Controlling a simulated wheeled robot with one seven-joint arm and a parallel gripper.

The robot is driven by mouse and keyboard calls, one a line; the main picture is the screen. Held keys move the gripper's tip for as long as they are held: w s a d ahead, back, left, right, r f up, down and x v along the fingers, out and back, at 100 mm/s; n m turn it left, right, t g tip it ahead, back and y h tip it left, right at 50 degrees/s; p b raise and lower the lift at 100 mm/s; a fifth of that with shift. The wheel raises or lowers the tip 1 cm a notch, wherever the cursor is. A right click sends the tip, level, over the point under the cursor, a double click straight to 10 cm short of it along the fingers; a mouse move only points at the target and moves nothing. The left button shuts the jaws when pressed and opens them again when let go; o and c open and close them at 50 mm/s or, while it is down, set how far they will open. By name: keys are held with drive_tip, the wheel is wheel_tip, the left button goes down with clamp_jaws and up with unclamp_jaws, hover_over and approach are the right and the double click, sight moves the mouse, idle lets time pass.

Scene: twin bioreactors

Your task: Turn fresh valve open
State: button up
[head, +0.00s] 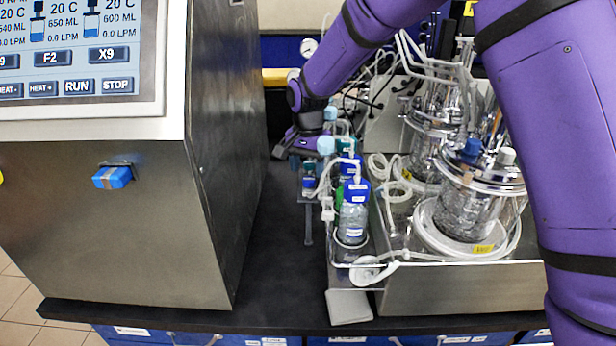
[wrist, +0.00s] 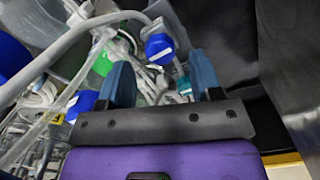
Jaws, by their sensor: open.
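In the wrist view, a small blue knob with a pale stripe (wrist: 160,46), likely the fresh valve, sits just beyond the gap between my fingertips. My gripper (wrist: 161,62) is open, with its two blue fingers apart and nothing held between them. In the head view, my gripper (head: 307,162) points down beside the bottle row, over the dark bench strip. A small blue and white part (head: 308,184) shows just below it. I cannot tell whether the fingers touch the knob. No label naming the valve is readable.
A blue-capped bottle (head: 353,216) stands in a metal tray right of my gripper, with glass vessels (head: 468,200) and looped tubing beyond. A steel control cabinet (head: 222,150) stands at left. The black bench (head: 262,270) between them is mostly clear.

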sight(308, 180)
drive_tip(key=shift+f, duration=1.7)
drive_tip(key=c, duration=0.9)
